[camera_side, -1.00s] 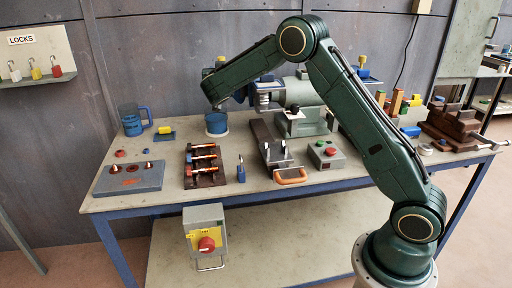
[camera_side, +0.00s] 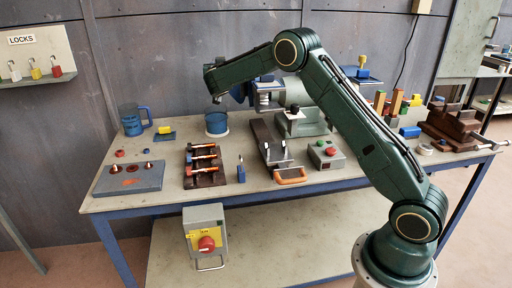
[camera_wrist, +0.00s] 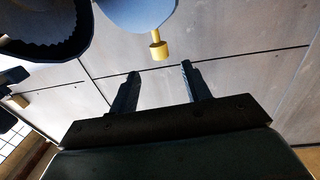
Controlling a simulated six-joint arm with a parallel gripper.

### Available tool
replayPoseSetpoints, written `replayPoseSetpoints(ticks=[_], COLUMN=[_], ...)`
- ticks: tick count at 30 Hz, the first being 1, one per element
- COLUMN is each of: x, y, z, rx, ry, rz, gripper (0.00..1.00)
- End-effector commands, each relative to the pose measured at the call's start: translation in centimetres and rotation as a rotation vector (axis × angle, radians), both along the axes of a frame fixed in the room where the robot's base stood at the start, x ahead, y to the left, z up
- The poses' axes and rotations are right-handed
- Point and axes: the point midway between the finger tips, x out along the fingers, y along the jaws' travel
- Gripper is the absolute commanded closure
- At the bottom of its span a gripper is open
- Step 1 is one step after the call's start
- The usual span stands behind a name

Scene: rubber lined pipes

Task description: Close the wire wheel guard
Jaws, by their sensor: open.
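The blue guard (camera_wrist: 140,14) shows at the top of the wrist view, with a yellow knob (camera_wrist: 160,46) at its lower edge. Left of it is a dark round part with a toothed inner edge (camera_wrist: 45,52), possibly the wheel or its housing. My gripper (camera_wrist: 160,68) is open and empty, its two fingers apart with the knob just beyond the gap between their tips. I see no contact. In the side view, part of the blue guard (camera_side: 239,92) shows below my arm's end, beside the grey-green grinder (camera_side: 300,94). The yellow knob is hidden there.
A panelled wall (camera_side: 180,50) rises behind.

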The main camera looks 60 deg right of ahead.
Motion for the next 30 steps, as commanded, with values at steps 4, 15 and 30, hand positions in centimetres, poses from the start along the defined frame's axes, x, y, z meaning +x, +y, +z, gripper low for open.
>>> replayPoseSetpoints(ticks=[4, 15, 30], x=[1.0, 3.1, 5.0], y=[-1.2, -3.8, -6.0], z=[0.0, 0.0, 0.0], rx=[0.001, -0.001, 0.0], ry=[-0.001, -0.001, 0.0], rz=[-0.002, -0.001, 0.0], gripper=[0.52, 0.52, 0.52])
